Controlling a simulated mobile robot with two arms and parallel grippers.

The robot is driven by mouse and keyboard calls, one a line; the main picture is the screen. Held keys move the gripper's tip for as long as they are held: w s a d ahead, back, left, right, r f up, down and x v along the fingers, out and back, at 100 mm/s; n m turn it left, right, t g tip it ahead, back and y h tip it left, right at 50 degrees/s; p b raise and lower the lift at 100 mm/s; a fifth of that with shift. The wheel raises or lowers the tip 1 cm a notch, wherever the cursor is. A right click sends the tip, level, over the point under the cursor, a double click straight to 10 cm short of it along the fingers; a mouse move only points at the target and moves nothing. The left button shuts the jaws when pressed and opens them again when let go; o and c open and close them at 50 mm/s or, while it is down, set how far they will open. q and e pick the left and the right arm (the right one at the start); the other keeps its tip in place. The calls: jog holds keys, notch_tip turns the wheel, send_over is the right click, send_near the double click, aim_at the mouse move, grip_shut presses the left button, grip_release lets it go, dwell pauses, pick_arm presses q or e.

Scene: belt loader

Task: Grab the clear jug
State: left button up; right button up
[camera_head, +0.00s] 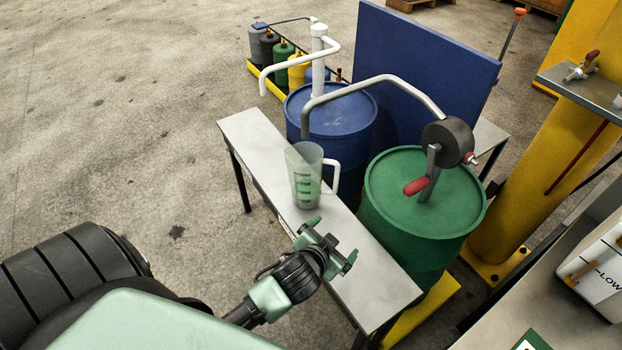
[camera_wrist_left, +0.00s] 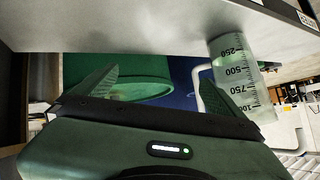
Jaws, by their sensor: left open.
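The clear jug (camera_head: 303,178) stands upright on the narrow grey bench (camera_head: 262,150), its white handle on the right side. In the left wrist view the picture is upside down, and the jug (camera_wrist_left: 238,78) with its dark measuring marks shows at the right, partly behind a fingertip. My left gripper (camera_head: 333,240) is open and empty over the bench, nearer to me than the jug and a little to its right. In the left wrist view the gripper's fingers (camera_wrist_left: 152,92) are spread with no object between them. My right gripper is not in view.
A blue drum (camera_head: 345,112) and a green drum (camera_head: 420,235) with a crank pump stand behind the bench. Pump spouts arch over near the jug. A blue panel (camera_head: 425,80) is behind them. A yellow post (camera_head: 545,160) stands right. The floor at left is clear.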

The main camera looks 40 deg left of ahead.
pick_arm(q)
jog(key=w+d+r+m+t+h, duration=0.35)
jog(key=w+r, duration=0.25)
jog(key=r, duration=0.3)
jog(key=w+d+r+m+t+h, duration=0.2)
jog(key=w+d+r+t, duration=0.3)
jog(key=r, duration=0.4)
jog(key=d+r+m+g+h, duration=0.5)
jog(key=d+m+g+h, duration=0.3)
jog(key=d+m+h, duration=0.6)
jog(key=a+f+m+g+y, duration=0.6)
jog(key=a+f+g+y, duration=0.1)
jog(key=a+f+y, duration=0.3)
jog(key=w+a+r+n+g+y, duration=0.1)
jog(key=a+r+n+y, duration=0.15)
jog(key=a+y, duration=0.75)
jog(key=a+r+n+g+y, duration=0.1)
jog(key=a+n+y, duration=0.15)
jog(key=a, duration=1.45)
jog(key=shift+n, duration=0.25)
jog(key=x, duration=0.3)
jog(key=p+x, duration=0.1)
jog(key=x, duration=0.3)
jog(key=shift+w+d+f+p, duration=0.15)
jog(key=shift+d+p, duration=0.05)
jog(key=shift+p, duration=0.1)
jog(key=c, duration=1.9)
